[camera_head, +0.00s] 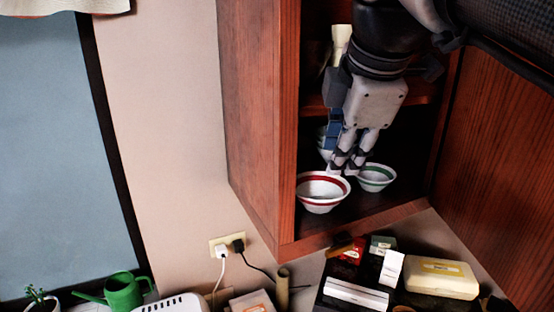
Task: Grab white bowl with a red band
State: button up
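The white bowl with a red band (321,193) stands on the lower cabinet shelf, near the front left. My gripper (343,169) reaches down into the cabinet, with its fingertips at the bowl's back right rim. The two fingertips show a small gap between them, so it looks open. Whether a fingertip touches the rim cannot be told. A white bowl with a green band (376,178) stands just to the right, partly behind the fingers.
The wooden cabinet's left side panel (262,120) and open right door (500,150) flank my arm. Another pale bowl (324,141) is partly hidden behind my gripper. Below are boxes (441,278), a wall socket (227,246) with plugs and a green watering can (122,291).

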notch_tip(320, 180, down, 3)
send_near(320, 210)
jog(key=shift+w+b, duration=0.2)
jog(key=shift+b, duration=0.25)
jog(key=shift+x, duration=2.75)
jog(key=shift+d, duration=0.1)
jog(key=shift+r, duration=0.1)
jog(key=shift+c, duration=0.3)
grip_shut()
